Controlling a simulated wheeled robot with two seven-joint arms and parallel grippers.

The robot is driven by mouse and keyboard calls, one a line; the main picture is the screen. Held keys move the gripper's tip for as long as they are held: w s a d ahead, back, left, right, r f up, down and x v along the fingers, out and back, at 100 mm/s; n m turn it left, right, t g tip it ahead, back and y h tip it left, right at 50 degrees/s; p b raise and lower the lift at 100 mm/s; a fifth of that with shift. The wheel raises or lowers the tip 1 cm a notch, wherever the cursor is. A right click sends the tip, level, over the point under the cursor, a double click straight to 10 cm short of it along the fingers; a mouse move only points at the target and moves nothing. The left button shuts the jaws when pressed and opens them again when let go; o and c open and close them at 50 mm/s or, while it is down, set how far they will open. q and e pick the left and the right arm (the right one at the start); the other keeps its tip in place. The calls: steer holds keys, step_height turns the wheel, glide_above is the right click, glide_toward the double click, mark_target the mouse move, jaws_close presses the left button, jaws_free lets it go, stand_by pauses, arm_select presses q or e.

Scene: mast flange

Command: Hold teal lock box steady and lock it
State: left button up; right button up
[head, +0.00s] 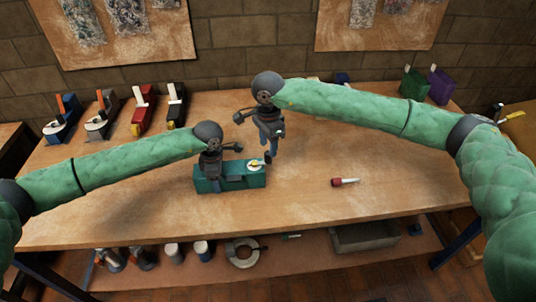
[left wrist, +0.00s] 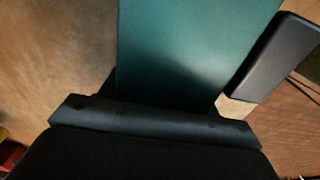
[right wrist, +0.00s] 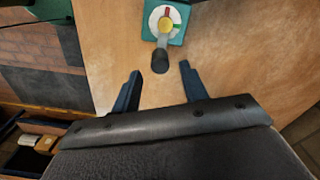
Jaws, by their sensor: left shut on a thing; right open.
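The teal lock box (head: 231,183) stands on the workbench and also fills the middle of the left wrist view (left wrist: 190,45). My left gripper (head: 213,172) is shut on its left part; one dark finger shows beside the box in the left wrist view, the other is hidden. On the box's right end is a white dial (right wrist: 153,22) with red and green marks, a yellow hub and a dark-ended lever (right wrist: 160,61). My right gripper (right wrist: 159,73) is open above the bench, with the lever's end close to the gap between its fingertips. I see no clear contact.
Several lever boxes stand at the back left, including a red one (head: 140,118). Green (head: 411,85) and purple (head: 440,87) boxes stand at the back right. A red-handled tool (head: 343,182) lies right of the teal box. The bench (head: 330,215) is clear in front.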

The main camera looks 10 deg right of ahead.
mark_target(268, 152)
steer(key=shift+f, duration=2.35)
jaws_close()
